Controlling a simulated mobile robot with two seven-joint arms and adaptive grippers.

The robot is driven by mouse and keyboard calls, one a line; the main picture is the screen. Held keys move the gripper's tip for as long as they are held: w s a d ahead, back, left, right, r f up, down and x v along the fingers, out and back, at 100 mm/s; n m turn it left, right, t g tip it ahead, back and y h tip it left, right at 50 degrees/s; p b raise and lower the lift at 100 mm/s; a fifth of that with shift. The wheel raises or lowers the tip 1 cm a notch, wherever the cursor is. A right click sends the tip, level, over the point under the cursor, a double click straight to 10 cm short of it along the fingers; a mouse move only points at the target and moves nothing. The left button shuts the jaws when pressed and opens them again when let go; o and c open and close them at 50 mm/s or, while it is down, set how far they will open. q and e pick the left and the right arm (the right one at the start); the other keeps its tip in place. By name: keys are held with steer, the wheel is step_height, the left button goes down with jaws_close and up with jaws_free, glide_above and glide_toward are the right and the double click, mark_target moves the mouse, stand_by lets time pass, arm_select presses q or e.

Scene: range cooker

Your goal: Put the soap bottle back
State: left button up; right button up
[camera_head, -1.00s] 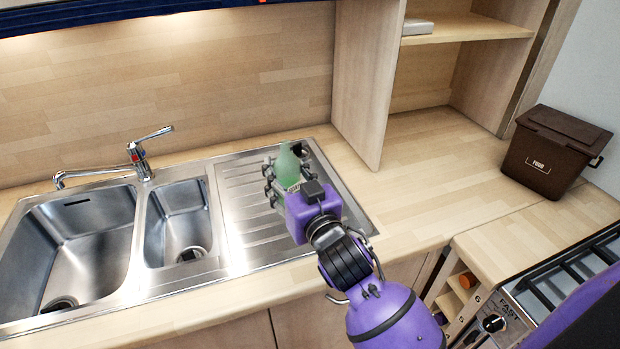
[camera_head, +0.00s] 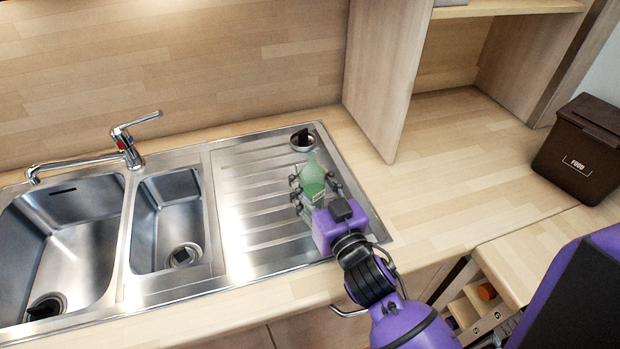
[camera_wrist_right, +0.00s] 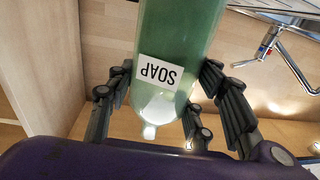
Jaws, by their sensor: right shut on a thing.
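The green soap bottle (camera_head: 313,178) is held in my right gripper (camera_head: 312,192) over the right part of the ribbed metal drainboard (camera_head: 250,200). In the right wrist view the bottle (camera_wrist_right: 180,40) fills the upper middle, its white SOAP label upside down in the picture. The dark fingers of the right gripper (camera_wrist_right: 170,108) stand on both sides of it. I cannot tell from the head view whether the bottle's base touches the drainboard. My left gripper is not in view.
A small round drain with a dark piece (camera_head: 303,139) lies at the drainboard's back right. The tap (camera_head: 125,145) and two basins are at the left. A shelf's side panel (camera_head: 385,80) rises behind right. A brown food bin (camera_head: 580,150) stands far right. The wooden counter (camera_head: 440,180) between is clear.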

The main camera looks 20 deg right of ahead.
steer(key=shift+a+f, duration=0.15)
steer(key=shift+f, duration=0.8)
steer(key=shift+c, duration=0.7)
steer(key=shift+s, duration=0.15)
steer(key=shift+f, duration=0.1)
steer(key=o, duration=1.1)
steer(key=shift+f, duration=0.1)
steer(key=o, duration=0.4)
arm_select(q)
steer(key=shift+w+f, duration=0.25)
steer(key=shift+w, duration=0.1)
